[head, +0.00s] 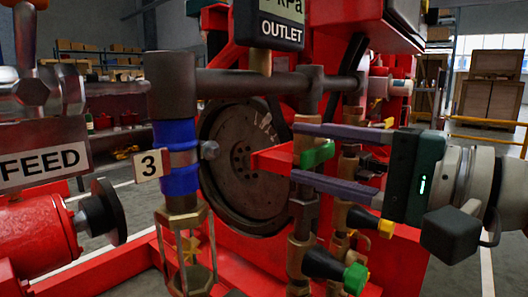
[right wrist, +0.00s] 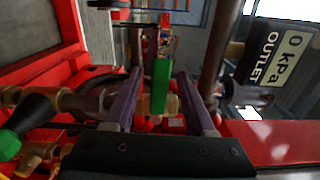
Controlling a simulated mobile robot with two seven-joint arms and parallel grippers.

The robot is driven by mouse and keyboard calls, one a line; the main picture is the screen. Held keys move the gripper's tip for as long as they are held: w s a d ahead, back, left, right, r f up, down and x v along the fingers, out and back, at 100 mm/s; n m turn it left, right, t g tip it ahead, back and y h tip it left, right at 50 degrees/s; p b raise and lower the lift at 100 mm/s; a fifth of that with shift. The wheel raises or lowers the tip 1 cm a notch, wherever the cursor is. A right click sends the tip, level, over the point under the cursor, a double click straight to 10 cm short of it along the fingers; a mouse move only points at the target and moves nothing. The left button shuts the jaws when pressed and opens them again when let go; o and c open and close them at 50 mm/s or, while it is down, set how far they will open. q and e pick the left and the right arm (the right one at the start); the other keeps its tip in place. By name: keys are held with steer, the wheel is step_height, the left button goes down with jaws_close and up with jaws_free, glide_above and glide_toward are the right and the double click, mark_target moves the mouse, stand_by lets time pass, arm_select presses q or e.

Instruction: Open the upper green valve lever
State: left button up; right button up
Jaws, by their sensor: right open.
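The upper green valve lever (head: 317,154) sits on the brass-fitted vertical pipe under the outlet gauge, in the middle of the head view. My right gripper (head: 297,152) reaches in from the right with its two dark fingers apart, one above and one below the lever. In the right wrist view the green lever (right wrist: 160,88) stands between the fingers, with visible gaps on both sides. A lower black handle with a green tip (head: 355,278) is further down the same pipe. My left gripper is not in view.
The outlet gauge (head: 282,22) hangs above. A dark horizontal pipe (head: 240,82) and flywheel (head: 235,165) are to the left of the lever. Yellow-tipped handles (head: 386,228) lie close behind and below my gripper. A FEED sign (head: 42,163) is at far left.

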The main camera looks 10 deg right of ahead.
jaws_close()
stand_by(0.4)
stand_by(1.0)
